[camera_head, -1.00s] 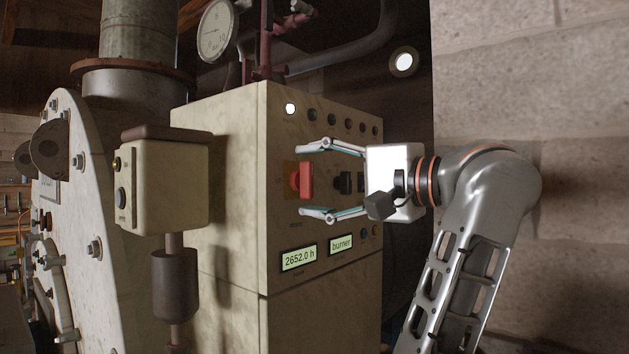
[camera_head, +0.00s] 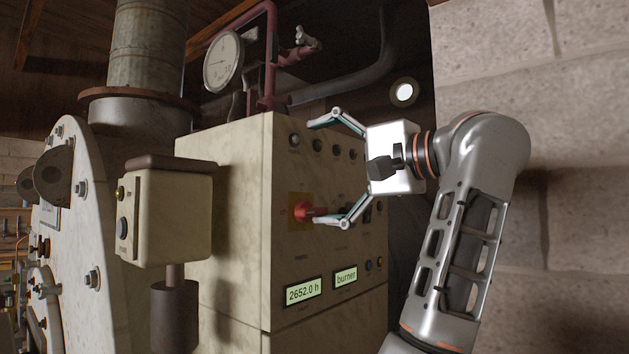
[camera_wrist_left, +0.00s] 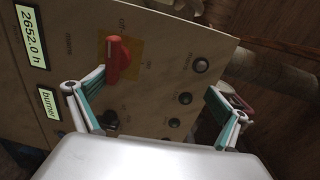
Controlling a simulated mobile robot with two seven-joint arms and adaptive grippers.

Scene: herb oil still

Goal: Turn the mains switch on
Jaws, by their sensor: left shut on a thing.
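The mains switch is a red knob (camera_head: 306,213) on a yellow plate (camera_head: 297,198) on the front of the beige cabinet. The knob lies roughly sideways across its plate. It also shows in the left wrist view (camera_wrist_left: 118,60), where its small labels are hard to read. My left gripper (camera_head: 320,168) is in front of the panel with its fingers spread wide. Its lower fingertip is at the right end of the red knob, and I cannot tell whether they touch. The upper finger is near the panel's top edge. Nothing shows between the fingers. My right gripper is out of view.
Several small round buttons or lamps (camera_head: 317,145) line the panel's upper edge. Displays reading 2652.0 h (camera_head: 304,291) and burner (camera_head: 345,277) sit below the switch. A beige box on a post (camera_head: 168,215) stands in front at left. A block wall (camera_head: 575,180) is at right.

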